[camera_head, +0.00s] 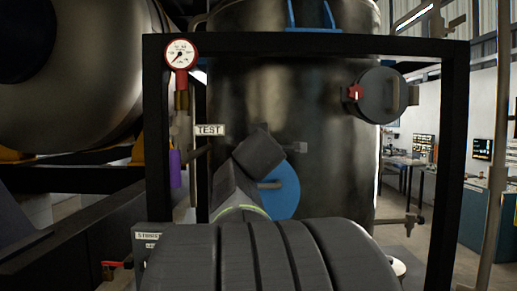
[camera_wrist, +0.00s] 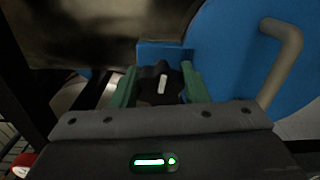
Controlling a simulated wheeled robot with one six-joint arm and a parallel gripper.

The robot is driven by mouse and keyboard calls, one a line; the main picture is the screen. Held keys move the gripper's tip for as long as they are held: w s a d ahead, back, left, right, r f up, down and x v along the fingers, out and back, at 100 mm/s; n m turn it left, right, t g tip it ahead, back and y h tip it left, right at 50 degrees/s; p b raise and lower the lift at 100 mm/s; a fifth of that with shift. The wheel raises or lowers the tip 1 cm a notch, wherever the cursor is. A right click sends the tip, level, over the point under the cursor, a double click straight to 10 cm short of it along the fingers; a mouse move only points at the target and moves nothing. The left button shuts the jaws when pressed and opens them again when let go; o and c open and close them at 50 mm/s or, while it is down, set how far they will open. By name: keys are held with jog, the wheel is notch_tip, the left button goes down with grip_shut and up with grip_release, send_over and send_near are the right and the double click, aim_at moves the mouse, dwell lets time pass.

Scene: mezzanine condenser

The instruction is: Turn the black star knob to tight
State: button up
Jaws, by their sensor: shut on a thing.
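The black star knob (camera_wrist: 160,72) shows in the wrist view, with a white pointer mark on its face. It sits in front of a blue block beside a large blue round cover (camera_wrist: 225,50). My gripper (camera_wrist: 159,82) has its two green fingers on either side of the knob and is shut on it. In the head view, the blue cover (camera_head: 284,193) shows partly behind my arm. The knob and my fingers are hidden there.
A black frame (camera_head: 157,130) surrounds the work area in front of a dark metal tank (camera_head: 330,130). A red gauge (camera_head: 181,54) and a TEST label (camera_head: 210,130) are at the left. A round black fitting with a red part (camera_head: 382,95) is at the right. A grey bent handle (camera_wrist: 284,58) is on the blue cover.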

jog(key=m+b, duration=0.1)
jog(key=m, duration=0.2)
jog(key=shift+f+m+b, duration=0.2)
jog(key=shift+m+b, duration=0.15)
jog(key=shift+m, duration=0.05)
jog(key=m+b, duration=0.2)
jog(key=m, duration=0.2)
jog(key=shift+f+m+b, duration=0.1)
jog(key=shift+m+b, duration=0.2)
jog(key=shift+b, duration=0.1)
jog(key=m+b, duration=0.3)
jog(key=m, duration=0.2)
jog(key=shift+a, duration=0.1)
jog(key=shift+m+b, duration=0.75)
jog(key=shift+m, duration=0.75)
jog(key=o, duration=1)
jog(key=shift+c, duration=0.2)
jog(key=shift+s, duration=0.1)
